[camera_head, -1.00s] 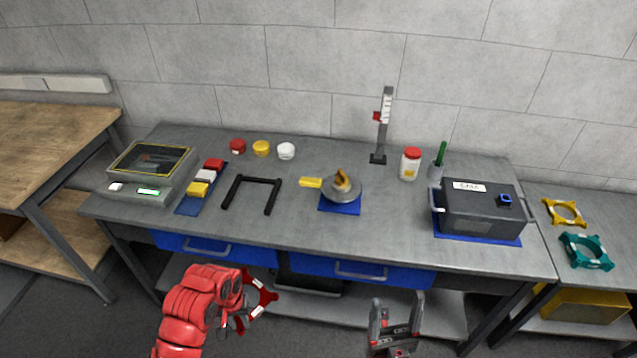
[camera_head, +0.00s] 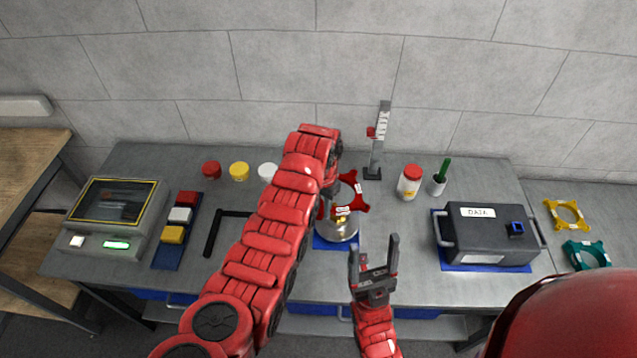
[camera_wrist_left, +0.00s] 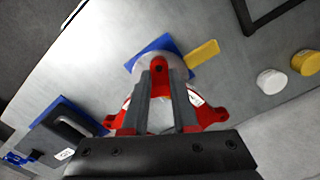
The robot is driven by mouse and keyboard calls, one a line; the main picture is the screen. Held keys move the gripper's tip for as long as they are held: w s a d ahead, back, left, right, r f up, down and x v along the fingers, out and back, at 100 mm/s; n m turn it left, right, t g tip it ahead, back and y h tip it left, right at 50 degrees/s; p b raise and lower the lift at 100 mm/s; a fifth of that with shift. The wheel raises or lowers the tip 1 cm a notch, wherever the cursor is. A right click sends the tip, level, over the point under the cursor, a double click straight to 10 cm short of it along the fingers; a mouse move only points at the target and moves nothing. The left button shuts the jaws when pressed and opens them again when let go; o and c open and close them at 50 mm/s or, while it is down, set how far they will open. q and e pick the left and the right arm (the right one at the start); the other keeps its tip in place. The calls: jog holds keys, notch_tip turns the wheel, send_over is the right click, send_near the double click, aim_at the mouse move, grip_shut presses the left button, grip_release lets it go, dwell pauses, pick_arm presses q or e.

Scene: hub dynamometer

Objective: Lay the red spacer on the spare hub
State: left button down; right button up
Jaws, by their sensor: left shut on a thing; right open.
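My left gripper (camera_head: 340,190) is shut on the red spacer (camera_head: 361,191), a ring with red lobes and white labels. It holds the spacer tilted over the back of the grey metal hub (camera_head: 340,231), which sits on a blue mat (camera_head: 325,243) mid-bench. In the left wrist view, the fingers (camera_wrist_left: 163,85) grip one lobe of the spacer (camera_wrist_left: 207,114), and the hub behind is mostly covered. I cannot tell how large the gap between spacer and hub is. My right gripper (camera_head: 375,258) is open and empty, in front of the hub.
The height gauge (camera_head: 376,145) stands just behind the spacer. A red-lidded jar (camera_head: 409,182) and a cup with a green pen (camera_head: 439,183) are to its right. The DATA box (camera_head: 486,235) stands further right. A yellow handle (camera_wrist_left: 202,53) lies beside the hub.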

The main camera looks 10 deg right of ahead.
pick_arm(q)
jog(key=shift+d+r, duration=0.25)
jog(key=shift+r, duration=0.05)
jog(key=shift+s+f, duration=0.1)
jog(key=shift+s, duration=0.2)
jog(key=shift+w+f+b, duration=0.2)
jog(key=shift+f+b, duration=0.2)
jog(key=shift+f, duration=0.55)
jog(key=shift+s+f+b, duration=0.15)
jog(key=shift+f+b, duration=0.2)
jog(key=shift+f, duration=0.3)
jog(key=shift+f+b, duration=0.35)
jog(key=shift+f, duration=0.35)
jog(key=shift+f+b, duration=3.2)
jog(key=shift+f, duration=0.75)
jog(key=c, duration=0.6)
grip_release()
